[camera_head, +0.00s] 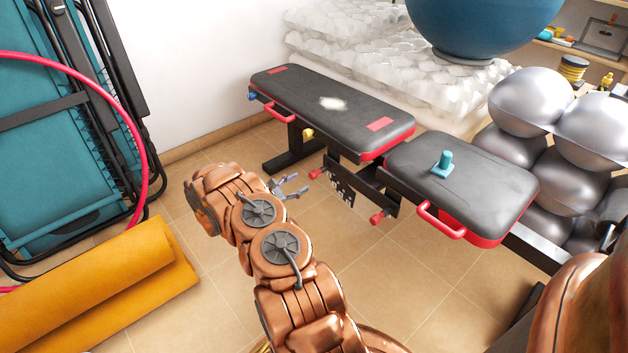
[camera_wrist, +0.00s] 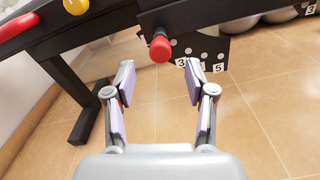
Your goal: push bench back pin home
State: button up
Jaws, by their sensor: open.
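The bench has a long black back pad (camera_head: 350,112) and a shorter seat pad (camera_head: 485,190), both with red trim. Under the back pad, a red-knobbed pin (camera_head: 315,173) sticks out beside a dark plate (camera_head: 338,184) with holes and number labels. In the wrist view the red knob (camera_wrist: 160,49) is just beyond and above the gap between my fingertips, with the plate (camera_wrist: 212,48) to its right. How deep the pin sits cannot be told. My gripper (camera_head: 291,186) is open and empty; it also shows in the wrist view (camera_wrist: 160,78), apart from the knob.
A second red knob (camera_head: 376,218) is under the bench, and a yellow knob (camera_head: 307,134) is near its left leg. A teal dumbbell-like object (camera_head: 442,164) stands on the seat. A rolled orange mat (camera_head: 100,285) lies at left. Silver balls (camera_head: 530,100) crowd the right.

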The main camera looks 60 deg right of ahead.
aim_at(310, 177)
jog(key=x, duration=0.2)
jog(key=b+x, duration=0.1)
jog(key=x, duration=0.1)
jog(key=b+x, duration=0.1)
jog(key=x, duration=0.1)
jog(key=shift+f, duration=0.3)
jog(key=shift+b+x, duration=0.3)
jog(key=shift+x, duration=0.65)
jog(key=shift+r, duration=0.15)
grip_shut()
